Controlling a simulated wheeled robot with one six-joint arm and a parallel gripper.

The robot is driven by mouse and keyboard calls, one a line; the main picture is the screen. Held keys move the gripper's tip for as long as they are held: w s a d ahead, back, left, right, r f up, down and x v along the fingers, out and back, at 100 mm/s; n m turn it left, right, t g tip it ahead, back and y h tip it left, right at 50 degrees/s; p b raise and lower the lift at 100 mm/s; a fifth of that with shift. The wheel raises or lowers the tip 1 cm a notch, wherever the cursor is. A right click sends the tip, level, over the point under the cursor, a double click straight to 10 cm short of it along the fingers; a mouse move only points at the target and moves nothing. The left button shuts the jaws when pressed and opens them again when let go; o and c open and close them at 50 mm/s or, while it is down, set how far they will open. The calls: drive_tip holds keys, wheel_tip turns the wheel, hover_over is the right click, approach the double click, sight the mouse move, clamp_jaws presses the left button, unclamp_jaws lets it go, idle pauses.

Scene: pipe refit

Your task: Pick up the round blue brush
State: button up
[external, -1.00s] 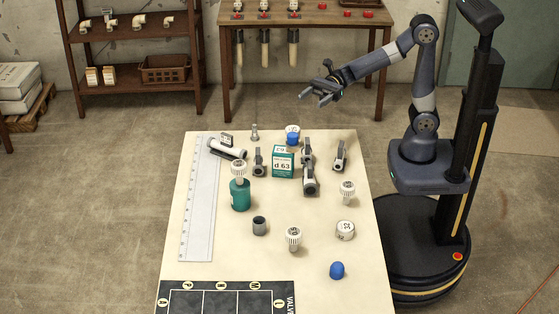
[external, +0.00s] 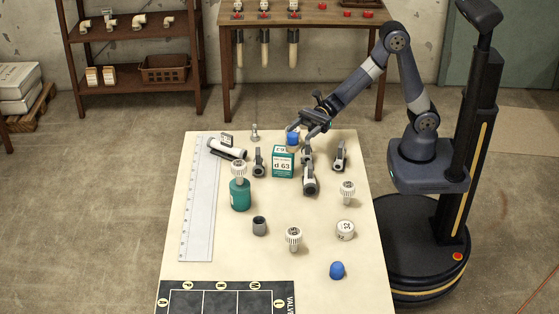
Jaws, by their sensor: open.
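Two small blue things are on the table. One blue piece (external: 293,140) is at the far edge, behind the green box, partly covered by my gripper. The other is a rounded blue piece (external: 337,271) near the front right, standing clear. At this size I cannot tell which of them is the round blue brush. My gripper (external: 298,134) is open, pointing down and left, with its fingers over or around the far blue piece. I cannot tell whether they touch it.
A green box marked d 63 (external: 283,163) and grey-white valve fittings (external: 310,180) stand close by. A black marked mat (external: 225,298) covers the front edge.

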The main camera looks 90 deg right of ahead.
sight(292, 134)
drive_tip(key=x, duration=0.5)
drive_tip(key=shift+w+r+p, duration=0.15)
drive_tip(key=shift+w+p, duration=0.05)
drive_tip(key=shift+p, duration=0.15)
drive_tip(key=c, duration=1.2)
drive_tip(key=shift+o, duration=0.2)
drive_tip(key=shift+r, duration=0.15)
wheel_tip(292, 134, up, 9)
drive_tip(key=shift+f+p, duration=0.25)
drive_tip(key=shift+p, duration=0.25)
drive_tip(key=w+f, duration=0.1)
drive_tip(key=f, duration=0.1)
drive_tip(key=w+f+b, duration=0.1)
drive_tip(key=f, duration=0.2)
drive_tip(key=w+f+b, duration=0.1)
drive_tip(key=f, duration=0.2)
drive_tip(key=shift+f, duration=0.25)
